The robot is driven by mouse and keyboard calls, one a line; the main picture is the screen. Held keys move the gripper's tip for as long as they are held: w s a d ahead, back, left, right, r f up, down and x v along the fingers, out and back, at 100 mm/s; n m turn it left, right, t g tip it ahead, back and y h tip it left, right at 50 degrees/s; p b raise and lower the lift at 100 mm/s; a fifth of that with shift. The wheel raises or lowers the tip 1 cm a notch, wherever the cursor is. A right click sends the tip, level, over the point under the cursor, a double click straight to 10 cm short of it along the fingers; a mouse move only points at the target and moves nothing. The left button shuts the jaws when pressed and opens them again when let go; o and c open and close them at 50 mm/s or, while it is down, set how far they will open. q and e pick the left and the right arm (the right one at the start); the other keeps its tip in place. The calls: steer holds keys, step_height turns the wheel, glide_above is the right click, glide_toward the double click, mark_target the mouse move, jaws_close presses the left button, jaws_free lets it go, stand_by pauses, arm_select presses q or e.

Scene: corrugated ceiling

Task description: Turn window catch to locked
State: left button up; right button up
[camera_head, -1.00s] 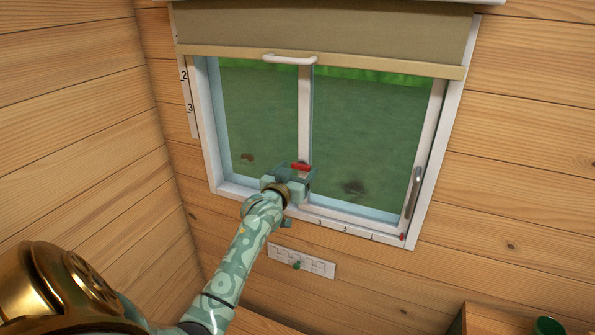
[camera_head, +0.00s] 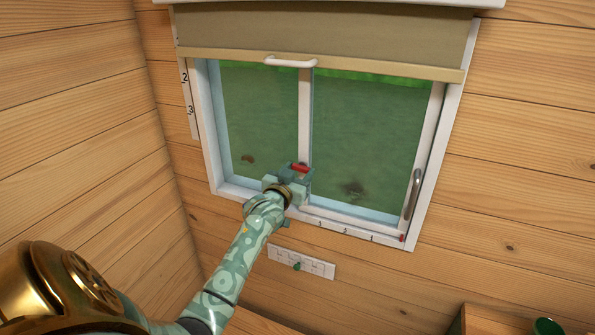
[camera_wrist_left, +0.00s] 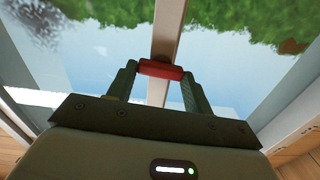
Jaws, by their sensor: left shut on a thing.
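The window catch is a small red lever (camera_head: 300,168) low on the window's white middle bar (camera_head: 305,115). In the wrist view the red lever (camera_wrist_left: 160,70) lies crosswise over the bar, between my fingertips. My left gripper (camera_head: 302,173) is at the catch and shut on the red lever, with a finger at each end of it. The gripper body hides the catch's base and the lower part of the bar. My right gripper is not in view.
A blind with a white handle (camera_head: 290,61) covers the window's top. A grey handle (camera_head: 413,194) is on the right frame. A numbered strip with a red marker (camera_head: 402,238) runs along the sill. A white plate with a green knob (camera_head: 297,266) is below.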

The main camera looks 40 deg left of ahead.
arm_select(q)
steer(key=m+p, duration=0.2)
steer(key=m, duration=0.2)
steer(key=m+p, duration=0.1)
steer(key=m, duration=0.3)
steer(key=shift+d+m, duration=0.1)
steer(key=shift+m, duration=0.2)
steer(key=m, duration=0.3)
steer(key=shift+f+m, duration=0.15)
steer(key=shift+m, duration=0.15)
steer(key=shift+f+m, duration=0.1)
steer(key=shift+m, duration=2.2)
steer(key=shift+d, duration=0.1)
steer(key=o, duration=1)
steer(key=b+v, duration=0.1)
steer(key=v, duration=1.5)
steer(key=shift+s, duration=0.15)
